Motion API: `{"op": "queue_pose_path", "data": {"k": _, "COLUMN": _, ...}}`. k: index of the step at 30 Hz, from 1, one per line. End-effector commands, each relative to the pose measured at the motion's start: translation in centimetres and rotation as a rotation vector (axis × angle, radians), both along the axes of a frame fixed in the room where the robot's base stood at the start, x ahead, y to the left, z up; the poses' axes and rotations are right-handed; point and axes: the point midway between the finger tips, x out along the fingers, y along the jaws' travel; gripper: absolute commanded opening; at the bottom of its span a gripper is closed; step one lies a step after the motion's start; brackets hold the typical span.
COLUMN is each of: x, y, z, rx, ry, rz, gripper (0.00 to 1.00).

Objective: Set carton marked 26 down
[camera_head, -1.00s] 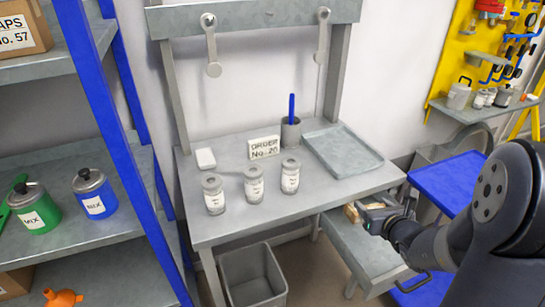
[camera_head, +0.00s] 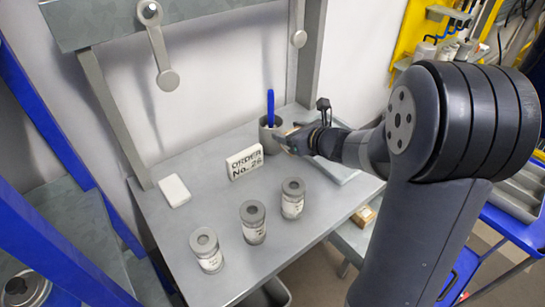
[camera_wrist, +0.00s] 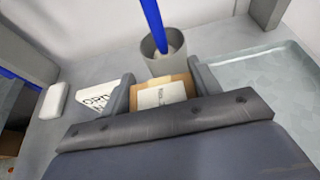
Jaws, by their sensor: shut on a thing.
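My gripper (camera_head: 297,138) is above the back right of the workbench (camera_head: 220,212), close to the grey pen cup (camera_head: 271,133). In the wrist view my gripper (camera_wrist: 163,86) is shut on a small tan carton (camera_wrist: 177,90) with a white label. The label's writing is too small to read. In the head view my fingers and wrist hide most of the carton. A white card reading "ORDER No. 26" (camera_head: 245,162) stands on the bench left of my gripper, and it also shows in the wrist view (camera_wrist: 96,99).
Three labelled canisters (camera_head: 253,222) stand along the bench front. A white block (camera_head: 174,191) lies at left. A shallow grey tray (camera_wrist: 250,85) lies right of the carton. Another tan carton (camera_head: 364,216) sits on a lower surface right of the bench. The bench middle is clear.

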Motion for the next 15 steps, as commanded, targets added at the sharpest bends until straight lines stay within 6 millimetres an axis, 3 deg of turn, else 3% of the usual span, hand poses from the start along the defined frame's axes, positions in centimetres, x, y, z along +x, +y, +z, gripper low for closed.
{"op": "queue_pose_path", "data": {"k": 1, "x": 0.0, "y": 0.0, "z": -1.6, "rx": 0.001, "ry": 0.007, "rz": -0.001, "gripper": 0.36}}
{"op": "queue_pose_path", "data": {"k": 3, "x": 0.0, "y": 0.0, "z": -2.8, "rx": 0.002, "ry": 0.006, "rz": -0.001, "gripper": 0.36}}
{"op": "queue_pose_path", "data": {"k": 15, "x": 0.0, "y": 0.0, "z": -7.5, "rx": 0.002, "ry": 0.005, "rz": -0.001, "gripper": 0.36}}
